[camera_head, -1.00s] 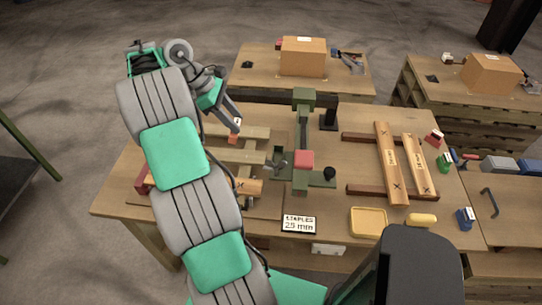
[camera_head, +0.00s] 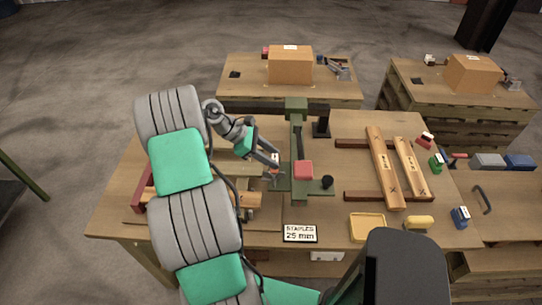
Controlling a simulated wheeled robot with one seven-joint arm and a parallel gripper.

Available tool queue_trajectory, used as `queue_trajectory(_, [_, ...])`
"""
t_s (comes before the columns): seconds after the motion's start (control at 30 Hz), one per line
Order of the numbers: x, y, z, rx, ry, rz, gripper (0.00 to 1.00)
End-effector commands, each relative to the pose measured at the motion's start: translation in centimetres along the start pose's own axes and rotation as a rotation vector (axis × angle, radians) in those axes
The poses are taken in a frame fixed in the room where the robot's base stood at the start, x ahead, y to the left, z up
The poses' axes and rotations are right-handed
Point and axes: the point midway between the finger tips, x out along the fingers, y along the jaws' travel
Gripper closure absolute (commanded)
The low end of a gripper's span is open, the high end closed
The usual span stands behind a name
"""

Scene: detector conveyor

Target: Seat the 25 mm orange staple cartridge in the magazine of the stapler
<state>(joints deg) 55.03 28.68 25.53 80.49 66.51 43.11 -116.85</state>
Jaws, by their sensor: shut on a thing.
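My gripper (camera_head: 274,170) is shut on the small orange cartridge (camera_head: 274,173), which is mostly hidden between the fingers. It is just left of the green stapler (camera_head: 297,140), beside its lower part. The stapler stands at the middle of the table with a red block (camera_head: 303,170) and a black knob (camera_head: 327,182) at its near end. The magazine is too small and too covered by my fingers to make out. I cannot tell whether the cartridge touches the stapler.
A "STAPLES 25 mm" sign (camera_head: 300,233) stands at the front edge. Wooden slats (camera_head: 384,167) lie right of the stapler. Red (camera_head: 425,139), green (camera_head: 436,161) and blue (camera_head: 460,216) pieces sit at the right. A yellow tray (camera_head: 367,228) is at the front right.

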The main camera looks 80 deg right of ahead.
Motion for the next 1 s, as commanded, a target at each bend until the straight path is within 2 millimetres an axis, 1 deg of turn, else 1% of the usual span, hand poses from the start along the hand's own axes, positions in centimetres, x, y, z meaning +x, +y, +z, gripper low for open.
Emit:
queue_trajectory(0.13, [0.0, 0.1, -0.1, 0.000, 0.002, 0.002, 1.00])
queue_trajectory(0.17, [0.0, 0.1, -0.1, -0.001, 0.002, 0.001, 0.57])
queue_trajectory(0.4, [0.0, 0.1, -0.1, -0.001, 0.002, 0.001, 0.38])
queue_trajectory(0.67, [-0.2, 0.1, 0.0, 0.000, 0.002, 0.002, 0.37])
queue_trajectory(0.77, [-1.0, 0.1, -0.1, 0.000, 0.002, 0.002, 0.37])
queue_trajectory(0.87, [-3.0, 0.2, -0.1, 0.000, 0.004, 0.005, 0.37])
queue_trajectory(1.0, [-6.8, 0.2, -0.1, 0.000, 0.003, 0.006, 0.37])
